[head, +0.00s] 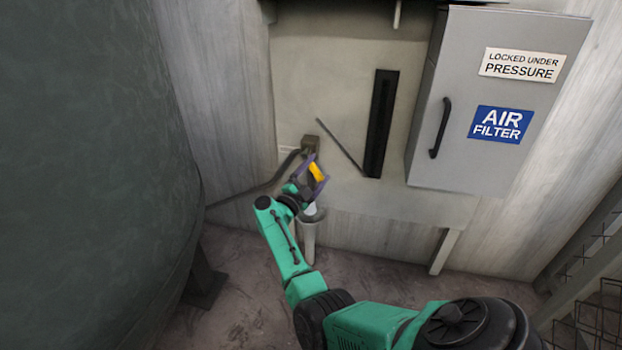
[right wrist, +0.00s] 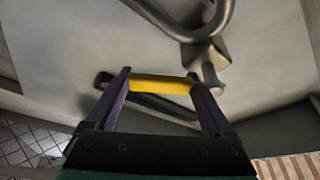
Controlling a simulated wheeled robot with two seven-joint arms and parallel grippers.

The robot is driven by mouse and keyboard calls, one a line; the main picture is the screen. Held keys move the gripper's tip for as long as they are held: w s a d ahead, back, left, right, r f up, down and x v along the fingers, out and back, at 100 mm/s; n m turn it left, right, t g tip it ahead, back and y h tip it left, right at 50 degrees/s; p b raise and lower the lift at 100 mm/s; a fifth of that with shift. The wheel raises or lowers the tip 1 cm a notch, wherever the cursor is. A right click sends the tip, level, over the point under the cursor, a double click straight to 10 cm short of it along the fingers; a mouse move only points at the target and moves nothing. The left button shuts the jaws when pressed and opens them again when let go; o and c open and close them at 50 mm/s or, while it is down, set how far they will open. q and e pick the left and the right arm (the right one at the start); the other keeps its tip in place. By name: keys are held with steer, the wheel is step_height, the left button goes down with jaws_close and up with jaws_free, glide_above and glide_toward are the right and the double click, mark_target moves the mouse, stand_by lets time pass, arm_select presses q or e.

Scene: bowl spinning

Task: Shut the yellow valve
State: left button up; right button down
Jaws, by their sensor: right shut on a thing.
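The yellow valve (head: 317,172) shows as a small yellow handle at the pipe fitting on the wall, in the middle of the head view. In the right wrist view the yellow handle (right wrist: 160,84) lies crosswise between the two purple fingers. My right gripper (head: 314,177) is shut on it, with a finger at each end of the handle. The gripper also shows in the right wrist view (right wrist: 158,88). The valve's body is partly hidden by the gripper in the head view. My left gripper is not in view.
A grey cabinet (head: 470,150) with a black handle stands at the right. A large dark green tank (head: 90,170) fills the left. A pipe (head: 250,192) runs along the wall to a metal fitting (head: 310,145). A metal frame (head: 590,260) stands at the lower right.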

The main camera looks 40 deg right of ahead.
steer(key=shift+w+a+f+m, duration=0.25)
steer(key=shift+f+m, duration=0.15)
steer(key=shift+m, duration=0.2)
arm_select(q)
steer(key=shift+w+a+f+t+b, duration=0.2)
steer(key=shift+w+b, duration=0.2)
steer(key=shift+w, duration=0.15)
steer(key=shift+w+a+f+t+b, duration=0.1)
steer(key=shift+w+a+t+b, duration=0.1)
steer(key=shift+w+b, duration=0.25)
arm_select(e)
steer(key=shift+w+a+f+m+g+y, duration=0.1)
steer(key=shift+w+a+m+g+y, duration=0.25)
steer(key=shift+m, duration=0.6)
steer(key=shift+w+a+f+m+g+y, duration=0.15)
steer(key=shift+w+m+y, duration=0.3)
steer(key=shift+m, duration=0.55)
steer(key=shift+w+a+m+g+y, duration=0.2)
steer(key=shift+w+a+m+y, duration=0.15)
steer(key=shift+m, duration=0.6)
jaws_free()
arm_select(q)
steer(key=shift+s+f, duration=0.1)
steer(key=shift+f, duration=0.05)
arm_select(e)
steer(key=shift+d, duration=0.1)
